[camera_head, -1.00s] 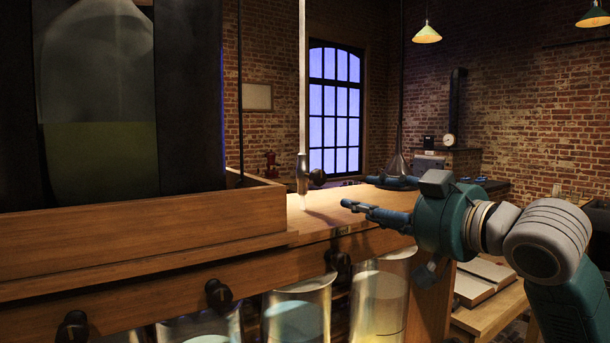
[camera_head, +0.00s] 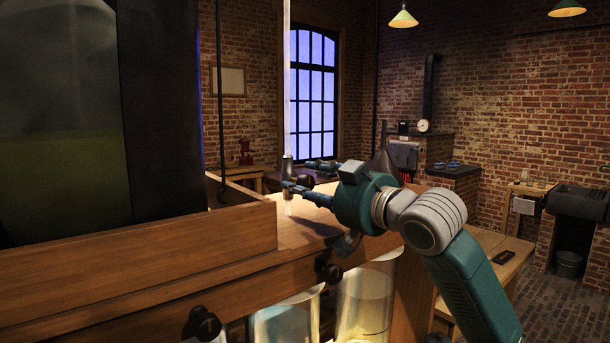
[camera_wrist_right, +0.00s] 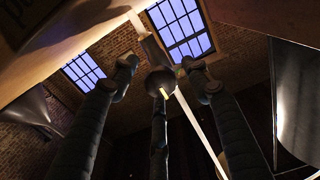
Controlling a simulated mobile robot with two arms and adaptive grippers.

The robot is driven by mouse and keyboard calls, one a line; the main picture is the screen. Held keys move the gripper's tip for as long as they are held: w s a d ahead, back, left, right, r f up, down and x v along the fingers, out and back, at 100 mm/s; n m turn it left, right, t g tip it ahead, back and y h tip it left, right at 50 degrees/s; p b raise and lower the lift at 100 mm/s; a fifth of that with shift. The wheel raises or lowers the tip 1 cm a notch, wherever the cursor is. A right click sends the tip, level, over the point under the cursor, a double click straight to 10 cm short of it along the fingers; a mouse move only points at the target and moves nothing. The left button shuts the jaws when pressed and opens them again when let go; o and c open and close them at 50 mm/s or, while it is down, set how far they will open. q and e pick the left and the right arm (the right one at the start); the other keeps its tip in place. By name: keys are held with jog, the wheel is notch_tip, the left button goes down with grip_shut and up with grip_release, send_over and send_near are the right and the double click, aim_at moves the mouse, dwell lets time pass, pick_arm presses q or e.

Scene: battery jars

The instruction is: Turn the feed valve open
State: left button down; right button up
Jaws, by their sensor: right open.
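The feed valve is a metal tap (camera_head: 287,168) with a dark round knob (camera_head: 304,181), low on a pale vertical tube above the wooden bench top. In the right wrist view the knob (camera_wrist_right: 160,82) shows head-on, with the tube running past behind it. My right gripper (camera_head: 297,176) has its fingers stretched out at the valve. I cannot tell whether any finger touches the knob. My left gripper is not in view.
A large glass vessel (camera_head: 65,180) in a dark frame stands at left behind a wooden rim (camera_head: 150,240). Glass jars (camera_head: 365,300) stand below the bench, whose front edge carries dark knobs (camera_head: 328,271). The floor (camera_head: 575,300) at right is open.

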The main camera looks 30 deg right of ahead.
jog(key=shift+w, duration=0.4)
jog(key=shift+c, duration=0.2)
jog(key=c, duration=1.1)
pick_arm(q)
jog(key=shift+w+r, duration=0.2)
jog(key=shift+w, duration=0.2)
